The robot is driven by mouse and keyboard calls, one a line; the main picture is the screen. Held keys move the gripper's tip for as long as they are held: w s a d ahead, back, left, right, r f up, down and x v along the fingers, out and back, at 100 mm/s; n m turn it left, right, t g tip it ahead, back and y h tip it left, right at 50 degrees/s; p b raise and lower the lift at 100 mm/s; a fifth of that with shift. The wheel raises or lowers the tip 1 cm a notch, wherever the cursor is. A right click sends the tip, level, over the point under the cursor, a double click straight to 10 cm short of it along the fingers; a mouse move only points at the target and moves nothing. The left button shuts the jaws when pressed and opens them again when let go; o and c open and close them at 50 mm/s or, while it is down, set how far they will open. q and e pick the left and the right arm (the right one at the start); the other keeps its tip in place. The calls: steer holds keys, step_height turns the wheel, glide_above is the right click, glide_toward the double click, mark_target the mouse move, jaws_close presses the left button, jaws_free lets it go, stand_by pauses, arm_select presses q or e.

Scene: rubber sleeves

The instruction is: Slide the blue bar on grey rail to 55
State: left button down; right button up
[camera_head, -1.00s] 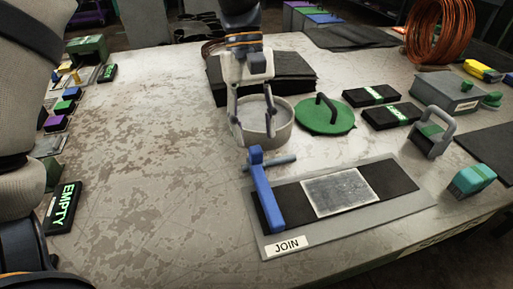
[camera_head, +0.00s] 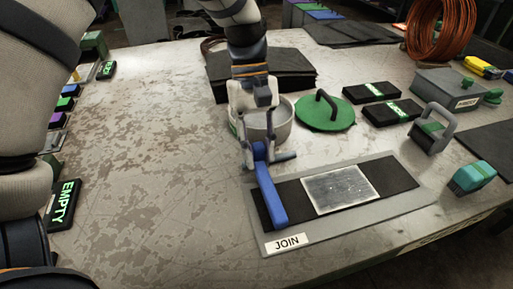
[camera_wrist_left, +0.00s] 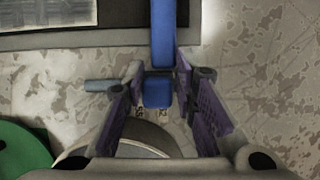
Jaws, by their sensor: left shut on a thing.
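The blue bar (camera_head: 270,199) lies across the left end of a dark strip on the grey plate labelled JOIN (camera_head: 288,242). A grey-blue rod (camera_head: 284,157), which may be the grey rail, sticks out to the right near its far end. My left gripper (camera_head: 260,160) is shut on the far end of the bar. In the left wrist view, the bar (camera_wrist_left: 163,35) runs between the fingers, with a blue block end (camera_wrist_left: 157,91) low between them; the rod (camera_wrist_left: 99,86) shows to the left. My right gripper is not in view.
A round grey pot (camera_head: 283,122) stands close behind my left gripper, with a green lid (camera_head: 326,117) to its right. A silver textured sheet (camera_head: 341,190) lies on the plate's strip. A grey handled block (camera_head: 432,130) stands to the right. The table's left middle is clear.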

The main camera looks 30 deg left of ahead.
arm_select(q)
steer(key=shift+w+d, duration=0.9)
steer(key=shift+w, duration=0.2)
steer(key=c, duration=1.4)
jaws_free()
steer(key=v, duration=1.2)
